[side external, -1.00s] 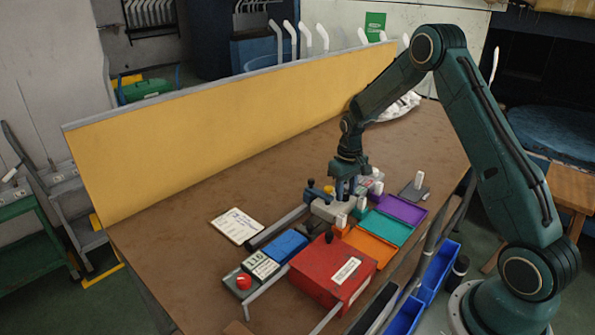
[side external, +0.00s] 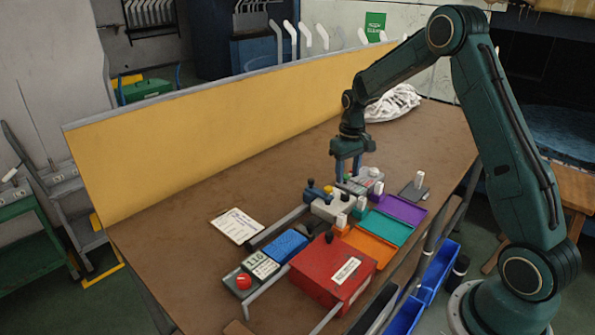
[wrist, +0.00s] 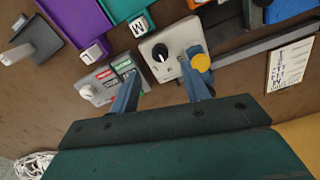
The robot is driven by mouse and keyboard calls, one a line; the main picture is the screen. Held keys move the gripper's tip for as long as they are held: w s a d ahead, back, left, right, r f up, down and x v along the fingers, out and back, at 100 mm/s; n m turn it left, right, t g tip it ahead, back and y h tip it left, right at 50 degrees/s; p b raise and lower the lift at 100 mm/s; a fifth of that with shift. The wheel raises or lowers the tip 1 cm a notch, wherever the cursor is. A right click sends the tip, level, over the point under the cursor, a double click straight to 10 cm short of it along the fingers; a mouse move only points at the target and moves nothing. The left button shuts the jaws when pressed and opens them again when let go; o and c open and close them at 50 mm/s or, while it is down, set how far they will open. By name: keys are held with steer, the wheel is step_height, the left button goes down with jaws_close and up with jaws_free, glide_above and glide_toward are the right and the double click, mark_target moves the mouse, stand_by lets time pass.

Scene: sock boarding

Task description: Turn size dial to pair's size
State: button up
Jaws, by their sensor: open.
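A grey box (wrist: 182,40) carries a round black dial (wrist: 160,52) with a white mark, and a yellow knob (wrist: 201,62) at its edge. In the side view this grey box (side external: 333,207) stands mid-bench. A smaller grey unit with a white knob (wrist: 87,90) and red and green labels is beside it; I cannot tell for certain which knob is the size dial. My gripper (wrist: 160,68) is open and empty, its blue fingers apart. In the side view my gripper (side external: 348,170) hangs above the far end of these units. No pair of socks can be made out clearly.
Purple (side external: 404,209), teal (side external: 388,228) and orange (side external: 369,248) trays lie right of the units. A red box (side external: 325,280), a red-knobbed counter unit (side external: 243,282) and a written card (side external: 237,226) are nearer. White fabric (side external: 393,104) lies at the back.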

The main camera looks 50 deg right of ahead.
step_height(320, 180, up, 7)
steer(key=shift+r, duration=0.15)
stand_by(0.5)
steer(key=s+a+r+n+t, duration=0.1)
steer(key=s+a+r+t, duration=0.2)
steer(key=s+a+r, duration=0.95)
steer(key=s+a+t, duration=0.1)
steer(key=s+a, duration=0.2)
steer(key=s, duration=0.4)
steer(key=s+a+n+t, duration=0.1)
steer(key=s+a, duration=0.2)
steer(key=s, duration=0.5)
steer(key=shift+a+r+n+t, duration=0.15)
steer(key=shift+a+n+t, duration=0.1)
steer(key=shift+n+t, duration=0.05)
